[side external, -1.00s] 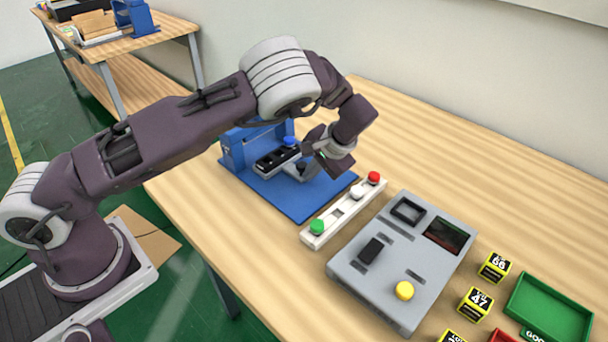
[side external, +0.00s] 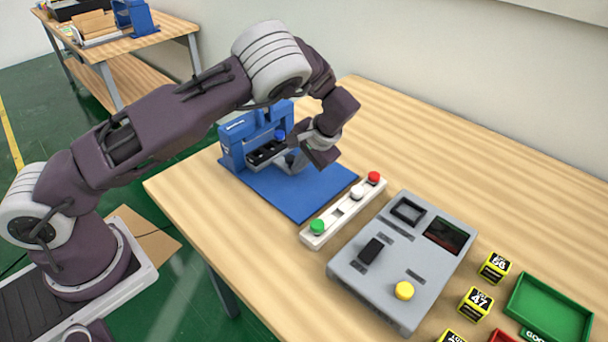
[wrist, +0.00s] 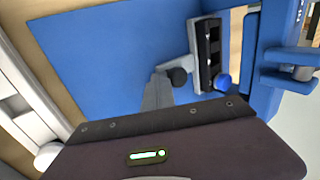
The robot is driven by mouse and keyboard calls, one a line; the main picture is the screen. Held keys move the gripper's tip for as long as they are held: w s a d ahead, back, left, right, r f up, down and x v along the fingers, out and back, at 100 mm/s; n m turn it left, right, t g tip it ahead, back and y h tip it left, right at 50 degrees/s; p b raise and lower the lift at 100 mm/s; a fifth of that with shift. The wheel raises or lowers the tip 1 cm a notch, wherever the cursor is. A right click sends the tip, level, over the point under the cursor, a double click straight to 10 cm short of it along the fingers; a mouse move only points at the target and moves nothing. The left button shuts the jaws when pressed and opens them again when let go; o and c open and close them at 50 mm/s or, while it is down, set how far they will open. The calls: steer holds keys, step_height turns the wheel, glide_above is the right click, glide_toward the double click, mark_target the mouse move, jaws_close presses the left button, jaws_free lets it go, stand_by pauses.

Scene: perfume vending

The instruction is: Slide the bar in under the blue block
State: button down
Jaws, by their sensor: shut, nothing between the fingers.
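The bar (side external: 266,153) is dark with a row of recesses and a pale edge. It lies low at the opening of the blue block (side external: 232,146), a blue stand on a blue mat. A blue knob (side external: 280,135) sits at one end of the bar; it also shows in the wrist view (wrist: 221,82). In the wrist view the bar (wrist: 208,52) lies alongside the blue block (wrist: 268,55). My gripper (wrist: 160,84) is shut and empty, its tip beside a black knob (wrist: 178,76) on the bar's near side. I cannot tell whether they touch. How far under the bar sits is partly hidden.
A white strip (side external: 333,216) with green, white and red buttons lies in front of the mat (side external: 297,198). A grey console (side external: 395,270) stands to its right, then several yellow cubes (side external: 475,303) and a green tray (side external: 550,310).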

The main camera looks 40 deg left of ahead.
mark_target(291, 157)
steer(key=shift+a, duration=0.25)
steer(key=shift+a, duration=1.35)
steer(key=shift+d, duration=0.6)
steer(key=shift+r, duration=3.95)
